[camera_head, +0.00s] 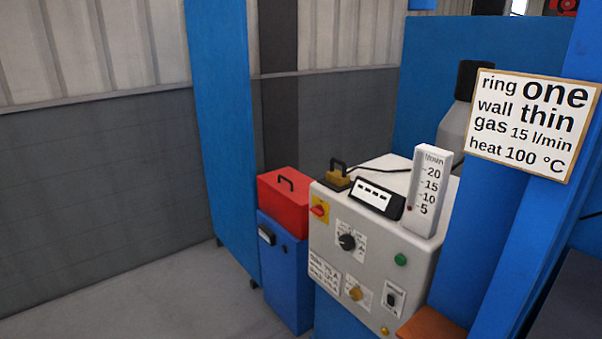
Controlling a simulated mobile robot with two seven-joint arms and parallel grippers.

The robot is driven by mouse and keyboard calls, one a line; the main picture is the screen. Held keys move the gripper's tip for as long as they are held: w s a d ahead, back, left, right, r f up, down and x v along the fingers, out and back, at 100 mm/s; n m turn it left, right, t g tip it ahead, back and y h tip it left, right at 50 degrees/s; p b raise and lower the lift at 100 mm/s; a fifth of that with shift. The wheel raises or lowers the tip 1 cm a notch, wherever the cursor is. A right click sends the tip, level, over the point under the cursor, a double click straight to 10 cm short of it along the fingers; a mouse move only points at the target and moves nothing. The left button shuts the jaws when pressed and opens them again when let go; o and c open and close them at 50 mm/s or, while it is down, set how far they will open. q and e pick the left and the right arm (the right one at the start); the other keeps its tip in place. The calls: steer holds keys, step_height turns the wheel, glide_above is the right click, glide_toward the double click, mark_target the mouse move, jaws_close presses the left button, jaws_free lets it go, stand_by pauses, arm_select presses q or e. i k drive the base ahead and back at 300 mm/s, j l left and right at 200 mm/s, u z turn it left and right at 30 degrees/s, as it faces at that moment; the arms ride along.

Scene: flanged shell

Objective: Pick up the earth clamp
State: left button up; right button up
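A small brass-coloured piece with a black loop-like handle (338,177) sits on the top left of the grey welding machine (375,245). It looks like the earth clamp, but it is too small to be sure. A dark cable lies behind it, running right across the machine top. Neither of my grippers is in view.
A black display box (377,197) and a white flow gauge (428,190) stand right of the brass-coloured piece. A red toolbox (284,203) sits on a blue cabinet (285,270) to the left. A blue post carries a sign (532,125) at right. Floor at lower left is clear.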

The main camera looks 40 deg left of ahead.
mark_target(339, 178)
steer(key=u, duration=1.15)
steer(key=i+j+z, duration=0.1)
steer(key=z, duration=0.55)
steer(key=i+j+z, duration=0.1)
steer(key=j+z, duration=0.15)
steer(key=j, duration=0.2)
steer(key=j+z, duration=0.25)
steer(key=j, duration=0.2)
steer(key=i+j+z, duration=0.15)
steer(key=j, duration=0.75)
steer(key=j+z, duration=0.1)
steer(key=j, duration=0.85)
